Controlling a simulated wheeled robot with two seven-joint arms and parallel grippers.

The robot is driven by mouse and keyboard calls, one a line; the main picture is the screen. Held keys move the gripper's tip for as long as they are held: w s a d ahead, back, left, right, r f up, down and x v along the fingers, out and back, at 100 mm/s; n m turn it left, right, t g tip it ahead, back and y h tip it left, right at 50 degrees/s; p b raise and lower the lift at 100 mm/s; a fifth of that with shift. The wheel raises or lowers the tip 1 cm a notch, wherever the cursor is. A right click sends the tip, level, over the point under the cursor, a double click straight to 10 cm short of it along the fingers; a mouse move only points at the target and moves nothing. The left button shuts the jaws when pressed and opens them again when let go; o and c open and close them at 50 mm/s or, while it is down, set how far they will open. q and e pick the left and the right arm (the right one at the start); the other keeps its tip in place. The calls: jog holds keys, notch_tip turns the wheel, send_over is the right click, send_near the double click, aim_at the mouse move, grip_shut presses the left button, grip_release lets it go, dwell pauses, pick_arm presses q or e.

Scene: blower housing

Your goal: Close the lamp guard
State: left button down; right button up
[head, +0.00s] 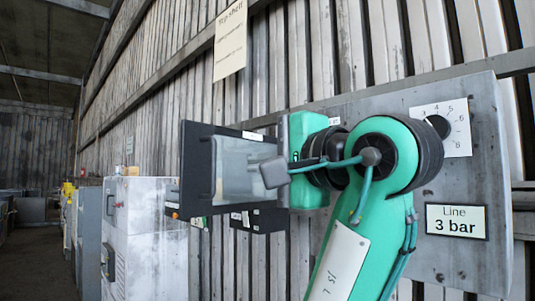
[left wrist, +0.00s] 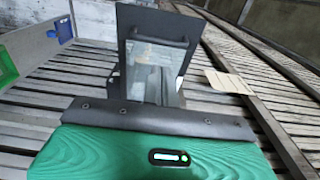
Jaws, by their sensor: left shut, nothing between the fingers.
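The lamp guard (head: 246,165), a dark frame around a clear pane, stands at mid-height left of my green arm in the head view. It appears to stand at an angle to a dark slab (head: 194,172) on its left. In the left wrist view the guard (left wrist: 172,56) is straight ahead, with a bar across its upper part. My left gripper (left wrist: 148,88) is shut and empty, pointing at the pane. In the head view its fingers are hidden or blend into the pane, so I cannot tell whether they touch. My right gripper is not in view.
A black box (head: 258,220) with labels is below the guard. A grey panel (head: 470,262) with a dial and a "Line 3 bar" label is behind my arm. A hanging sign (head: 230,42) is above. Grey cabinets (head: 145,235) stand at left, beside an open aisle (head: 40,262).

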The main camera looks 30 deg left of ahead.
aim_at(215, 167)
pick_arm(q)
jog(key=p+x, duration=0.5)
jog(key=x, duration=0.4)
jog(key=shift+a+r, duration=0.15)
jog(key=shift+a, duration=0.1)
jog(key=shift+w+a, duration=0.15)
jog(key=shift+a, duration=0.35)
